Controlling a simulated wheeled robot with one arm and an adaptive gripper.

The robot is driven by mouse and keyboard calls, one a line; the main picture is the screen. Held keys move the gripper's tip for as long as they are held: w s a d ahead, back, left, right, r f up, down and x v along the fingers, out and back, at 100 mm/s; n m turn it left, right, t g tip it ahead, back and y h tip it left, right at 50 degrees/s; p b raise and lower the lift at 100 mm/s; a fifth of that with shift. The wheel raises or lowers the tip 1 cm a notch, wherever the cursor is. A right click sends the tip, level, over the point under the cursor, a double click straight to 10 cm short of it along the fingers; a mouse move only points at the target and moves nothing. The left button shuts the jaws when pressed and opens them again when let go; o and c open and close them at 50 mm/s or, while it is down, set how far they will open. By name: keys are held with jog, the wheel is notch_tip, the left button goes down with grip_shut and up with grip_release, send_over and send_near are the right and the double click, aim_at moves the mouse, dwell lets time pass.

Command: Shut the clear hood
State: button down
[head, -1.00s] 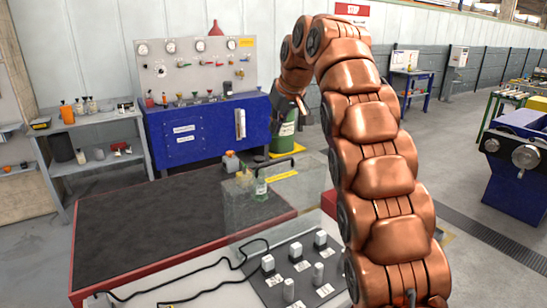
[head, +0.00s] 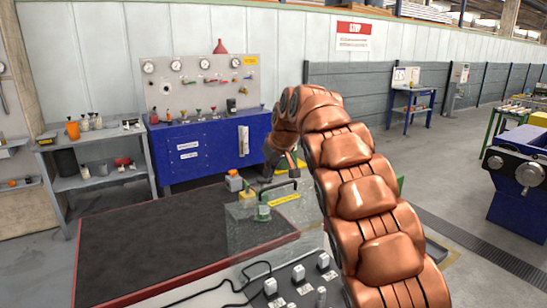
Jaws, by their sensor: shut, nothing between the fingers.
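The clear hood (head: 290,222) is a see-through panel at the right end of the dark-topped bench, with a yellow label (head: 284,199) and a black bar handle (head: 280,188) along its upper edge. It appears raised; its exact tilt is hard to tell. My gripper (head: 283,168) is shut and empty, just above the handle in the picture. I cannot tell whether they touch. My copper-coloured arm hides the hood's right side.
A panel with switches (head: 298,278) and a black cable (head: 215,288) lie in front. The dark bench top (head: 160,235) is bare. A blue cabinet (head: 205,150) stands behind.

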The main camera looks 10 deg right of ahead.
aim_at(276, 193)
jog(key=shift+s+d+f+p, duration=0.15)
jog(key=shift+s+d+p, duration=0.15)
jog(key=shift+s, duration=0.65)
jog(key=shift+s+d+f+p, duration=0.15)
jog(key=shift+s+d, duration=0.2)
jog(key=shift+s, duration=0.6)
jog(key=shift+s, duration=0.1)
